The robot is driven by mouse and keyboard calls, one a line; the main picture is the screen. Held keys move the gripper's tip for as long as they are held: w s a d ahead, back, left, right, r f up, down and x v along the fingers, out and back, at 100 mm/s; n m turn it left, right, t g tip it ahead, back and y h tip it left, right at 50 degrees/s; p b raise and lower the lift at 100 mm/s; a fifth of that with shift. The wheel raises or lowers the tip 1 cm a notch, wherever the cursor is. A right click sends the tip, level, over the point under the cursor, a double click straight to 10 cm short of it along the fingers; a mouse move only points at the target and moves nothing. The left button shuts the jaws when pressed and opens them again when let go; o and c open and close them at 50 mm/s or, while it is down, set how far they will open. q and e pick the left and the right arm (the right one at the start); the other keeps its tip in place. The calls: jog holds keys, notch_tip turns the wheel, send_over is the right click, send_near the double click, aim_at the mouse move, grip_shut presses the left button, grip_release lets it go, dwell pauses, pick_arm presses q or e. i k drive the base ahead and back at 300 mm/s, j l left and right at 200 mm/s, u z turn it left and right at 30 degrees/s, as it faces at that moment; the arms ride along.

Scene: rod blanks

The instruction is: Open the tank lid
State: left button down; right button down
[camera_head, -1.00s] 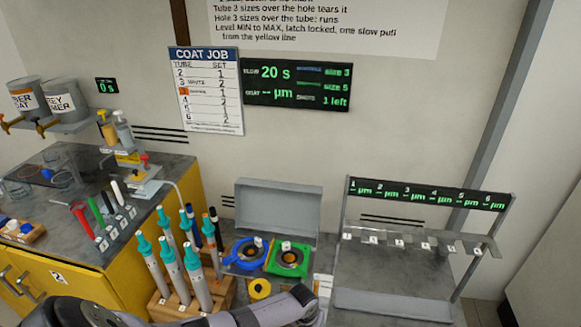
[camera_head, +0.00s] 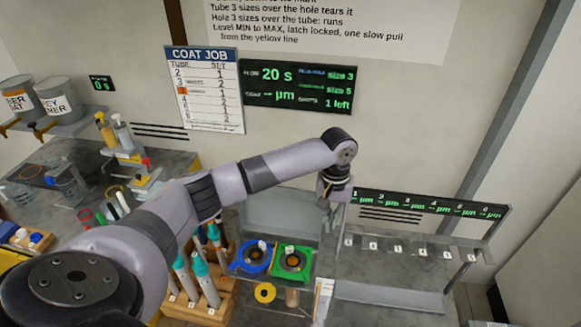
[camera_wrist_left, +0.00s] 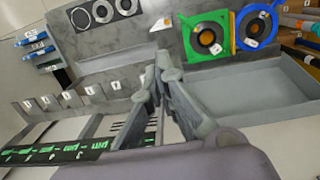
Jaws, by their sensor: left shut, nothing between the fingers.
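My left gripper (camera_head: 328,204) is shut and empty, pointing down behind and right of the coating station. Its fingers also meet in the left wrist view (camera_wrist_left: 163,62). A grey rimmed panel (camera_head: 285,211), which looks like the tank lid, stands up behind the blue ring holder (camera_head: 252,257) and the green ring holder (camera_head: 293,262). In the left wrist view the panel (camera_wrist_left: 255,92) shows as a shallow rimmed tray shape right of the fingers, apart from them. Both holders have dark round openings. My right gripper is not in view.
A grey rack (camera_head: 395,245) with numbered slots and a display stands just right of the gripper. Teal-topped tubes (camera_head: 205,275) stand in a wooden block at left, partly behind my left arm. A yellow ring (camera_head: 265,293) lies in front of the holders.

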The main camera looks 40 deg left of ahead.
aim_at(278, 209)
jog(key=i+j, duration=0.25)
jog(key=j, duration=0.2)
jog(key=i+j, duration=0.3)
jog(key=j, duration=0.15)
jog(key=i+j, duration=0.25)
jog(key=j, duration=0.2)
